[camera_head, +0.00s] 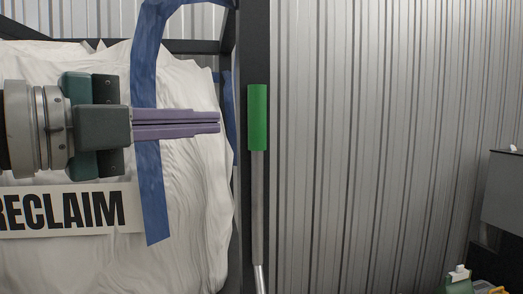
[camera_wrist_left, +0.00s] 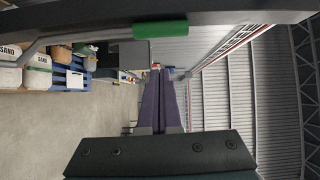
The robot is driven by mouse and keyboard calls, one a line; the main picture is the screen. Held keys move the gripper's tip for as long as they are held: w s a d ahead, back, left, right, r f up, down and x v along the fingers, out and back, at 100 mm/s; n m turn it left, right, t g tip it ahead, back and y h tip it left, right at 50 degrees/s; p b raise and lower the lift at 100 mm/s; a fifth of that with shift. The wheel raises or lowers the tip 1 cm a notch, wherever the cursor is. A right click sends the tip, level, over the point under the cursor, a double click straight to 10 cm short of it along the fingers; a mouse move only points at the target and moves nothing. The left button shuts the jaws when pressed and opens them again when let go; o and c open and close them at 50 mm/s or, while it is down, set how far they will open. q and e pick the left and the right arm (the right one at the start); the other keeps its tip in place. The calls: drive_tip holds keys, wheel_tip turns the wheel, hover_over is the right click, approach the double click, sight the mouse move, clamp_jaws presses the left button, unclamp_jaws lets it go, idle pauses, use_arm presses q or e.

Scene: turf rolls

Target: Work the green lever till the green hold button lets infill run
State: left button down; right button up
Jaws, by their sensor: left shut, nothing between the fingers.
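The green lever's grip (camera_head: 257,118) stands upright in the head view, on a grey rod (camera_head: 257,205) beside a dark post. In the left wrist view the green grip (camera_wrist_left: 160,29) lies across the top of the picture, beyond the fingertips. My left gripper (camera_head: 219,122) points right at about the grip's height. Its purple fingers are shut with nothing between them, and a gap shows in the picture between their tips and the grip. In the left wrist view the fingers (camera_wrist_left: 157,70) are together. No green hold button shows. My right gripper is in neither view.
A white bulk bag (camera_head: 190,200) marked RECLAIM, with blue straps (camera_head: 152,200), is behind my left gripper. The dark post (camera_head: 253,50) stands next to the lever. A grey box (camera_head: 503,190) is at the far right. Sand bags (camera_wrist_left: 37,72) show in the left wrist view.

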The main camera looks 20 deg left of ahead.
use_arm(q)
drive_tip(key=shift+b+v, duration=0.45)
drive_tip(key=shift+v, duration=1.3)
drive_tip(key=shift+s+d, duration=0.1)
drive_tip(key=shift+d, duration=0.05)
